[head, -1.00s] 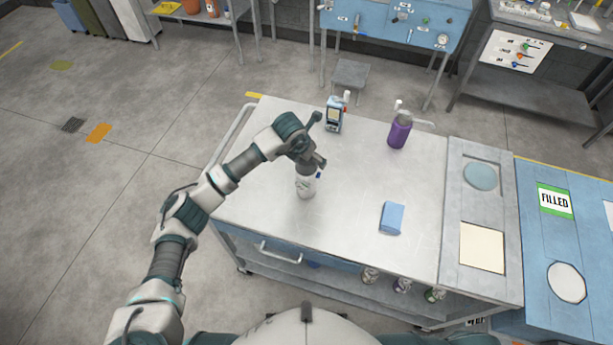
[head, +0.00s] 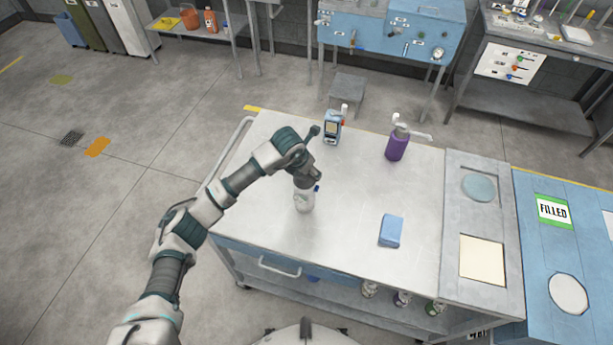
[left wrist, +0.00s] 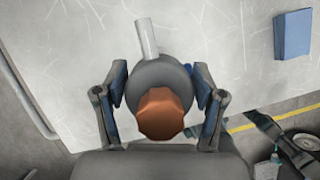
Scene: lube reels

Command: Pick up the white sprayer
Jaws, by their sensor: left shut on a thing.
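The white sprayer (head: 304,202) stands upright on the left part of the grey cart top in the head view, its upper part hidden by my left gripper. My left gripper (head: 307,184) comes down from above and is shut on its upper part. In the left wrist view, the sprayer shows from above as an orange-brown top (left wrist: 163,112), a round grey body and a pale spout pointing away. The gripper's two fingers (left wrist: 160,100) are on either side of it. I cannot tell any gap under the sprayer. My right gripper is not in view.
A grey panel (head: 462,215) adjoins at right. The cart's middle is clear.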

